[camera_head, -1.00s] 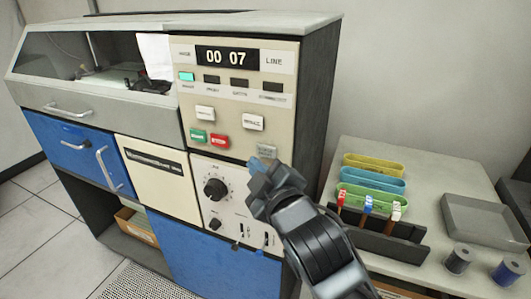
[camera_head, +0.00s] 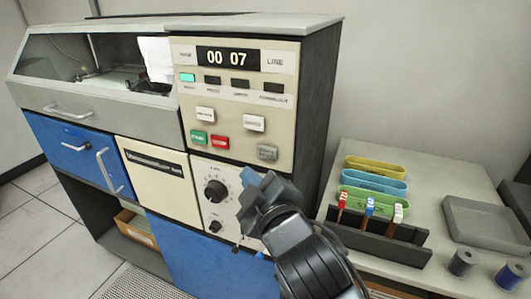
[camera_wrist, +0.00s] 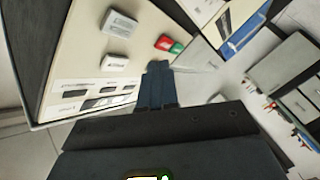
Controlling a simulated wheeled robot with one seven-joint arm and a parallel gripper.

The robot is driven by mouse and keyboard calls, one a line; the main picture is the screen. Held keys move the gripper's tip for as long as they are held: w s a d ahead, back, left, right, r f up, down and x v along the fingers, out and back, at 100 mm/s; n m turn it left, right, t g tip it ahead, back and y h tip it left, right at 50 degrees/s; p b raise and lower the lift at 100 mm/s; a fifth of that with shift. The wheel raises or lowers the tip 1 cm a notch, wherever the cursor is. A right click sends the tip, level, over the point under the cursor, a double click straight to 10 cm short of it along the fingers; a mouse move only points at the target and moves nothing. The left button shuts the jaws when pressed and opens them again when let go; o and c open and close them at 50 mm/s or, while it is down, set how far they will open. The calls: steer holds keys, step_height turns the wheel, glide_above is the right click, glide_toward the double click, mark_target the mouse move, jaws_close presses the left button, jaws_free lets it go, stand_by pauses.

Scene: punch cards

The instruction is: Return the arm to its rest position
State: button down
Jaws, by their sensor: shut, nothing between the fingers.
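My gripper (camera_head: 250,178) is in front of the punch machine's lower dial panel, in the lower middle of the head view. Its blue fingertips point up and left, just right of the black dial (camera_head: 215,191), and it holds nothing. In the wrist view the blue fingers (camera_wrist: 155,85) are together. They appear apart from the control panel (camera_wrist: 95,65). My dark arm runs from the bottom edge up to the gripper and hides part of the lower panel and the blue door.
The display on the upper panel (camera_head: 178,130) reads 00 07. A side table (camera_head: 440,178) at right holds yellow, blue and green trays, a black rack (camera_head: 360,232) with colour-topped tools, a grey tray (camera_head: 480,222) and two spools. Open air lies above the table.

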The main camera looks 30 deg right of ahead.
steer(key=s+f+m+g+y, duration=0.1)
steer(key=s+f, duration=0.4)
steer(key=s, duration=0.5)
steer(key=s+f+m+y, duration=0.1)
steer(key=s+f+m, duration=0.1)
steer(key=s+f, duration=0.55)
steer(key=s+r+m, duration=0.2)
steer(key=s, duration=0.8)
steer(key=s+d+r+m+g, duration=0.1)
steer(key=s+r+m, duration=0.1)
steer(key=s, duration=0.9)
steer(key=shift+m, duration=0.6)
